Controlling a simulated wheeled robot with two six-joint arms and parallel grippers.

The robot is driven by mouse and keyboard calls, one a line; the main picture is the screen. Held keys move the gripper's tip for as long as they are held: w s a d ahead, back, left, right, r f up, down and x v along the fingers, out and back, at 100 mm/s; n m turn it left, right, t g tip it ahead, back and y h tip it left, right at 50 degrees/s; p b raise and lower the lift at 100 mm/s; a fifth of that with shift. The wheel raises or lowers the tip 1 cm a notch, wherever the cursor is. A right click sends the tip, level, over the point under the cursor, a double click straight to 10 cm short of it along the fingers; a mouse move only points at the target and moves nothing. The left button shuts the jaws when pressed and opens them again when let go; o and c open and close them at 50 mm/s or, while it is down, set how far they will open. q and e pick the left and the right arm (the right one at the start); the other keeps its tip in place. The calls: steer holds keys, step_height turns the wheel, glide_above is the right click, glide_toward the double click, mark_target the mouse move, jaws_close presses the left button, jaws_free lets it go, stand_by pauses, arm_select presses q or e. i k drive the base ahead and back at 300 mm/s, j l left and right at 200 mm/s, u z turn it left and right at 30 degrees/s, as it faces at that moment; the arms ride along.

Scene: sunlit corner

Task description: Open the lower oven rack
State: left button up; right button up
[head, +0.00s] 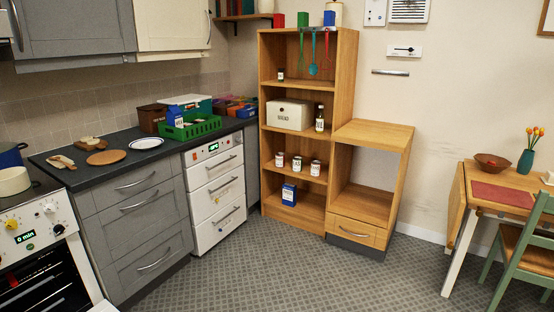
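A white oven (45,250) stands at the lower left, cut off by the picture's left and bottom edges. Neither of my grippers is in view.
A white drawer unit (216,190) and grey drawers (140,215) stand right of the oven, all shut. A wooden shelf (340,110) stands at the back. A table (460,190) and green chair (530,240) are at the right. The grey floor (290,275) between is clear.

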mark_target(60, 300)
steer(key=u, duration=1.85)
steer(key=z, duration=0.45)
